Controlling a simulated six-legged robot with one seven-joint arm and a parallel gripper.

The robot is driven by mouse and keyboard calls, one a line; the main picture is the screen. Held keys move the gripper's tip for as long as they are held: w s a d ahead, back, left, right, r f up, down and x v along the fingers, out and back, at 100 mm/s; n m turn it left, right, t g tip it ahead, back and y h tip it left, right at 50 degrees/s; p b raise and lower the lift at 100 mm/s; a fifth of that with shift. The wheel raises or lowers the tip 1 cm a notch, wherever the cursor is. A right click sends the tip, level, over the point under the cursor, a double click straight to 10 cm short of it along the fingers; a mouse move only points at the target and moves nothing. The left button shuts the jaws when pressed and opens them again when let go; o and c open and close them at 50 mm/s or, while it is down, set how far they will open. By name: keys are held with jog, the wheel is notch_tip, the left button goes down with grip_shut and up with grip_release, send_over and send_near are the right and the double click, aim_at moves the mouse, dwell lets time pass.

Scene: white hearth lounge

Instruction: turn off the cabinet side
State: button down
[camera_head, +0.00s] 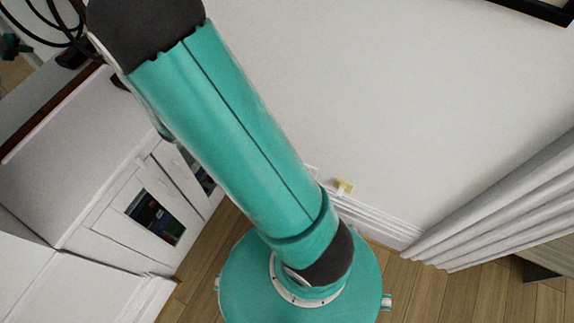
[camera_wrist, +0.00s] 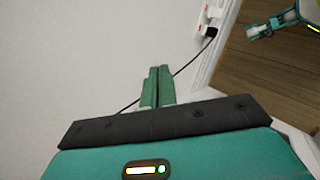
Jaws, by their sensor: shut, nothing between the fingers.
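My gripper (camera_wrist: 157,72) is in the middle of the wrist view, with its two green fingers together and nothing between them. It is in front of a plain white wall. A white socket or switch unit (camera_wrist: 203,17) with a small red part is beyond the fingers, up and to the right, apart from them. A black plug (camera_wrist: 210,32) sits at it, and a thin dark cable runs down left behind the fingers. The white cabinet (camera_head: 100,210) with small glass panes stands at the left of the head view. My arm hides part of the cabinet and wall there.
A small yellowish item (camera_head: 344,187) is low on the wall by the skirting board (camera_head: 385,222). Grey-white curtains (camera_head: 500,210) hang at the right. Wooden floor (camera_head: 480,290) shows below. A dark frame (camera_head: 535,10) is at the upper right.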

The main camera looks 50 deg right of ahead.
jog(key=s+d+f+n+t, duration=0.1)
jog(key=s+f+n, duration=0.2)
jog(key=f, duration=0.8)
jog(key=s+d+f+n+t, duration=0.1)
jog(key=f+n, duration=0.5)
jog(key=f, duration=0.6)
jog(key=s+d+f+n, duration=0.3)
jog(key=s+f+n, duration=0.1)
jog(key=f, duration=0.7)
jog(key=shift+s+f+n+t+h, duration=0.15)
jog(key=shift+s+n+t+h, duration=0.25)
jog(key=shift+s, duration=0.4)
jog(key=x, duration=0.4)
jog(key=r+x, duration=0.1)
jog(key=x, duration=0.3)
jog(key=d+x, duration=0.1)
jog(key=x, duration=0.3)
jog(key=shift+w+d+r, duration=0.15)
jog(key=shift+w+r, duration=0.15)
jog(key=shift+r, duration=0.05)
jog(key=shift+w+d, duration=0.15)
jog(key=shift+d, duration=0.4)
jog(key=shift+d+r, duration=0.1)
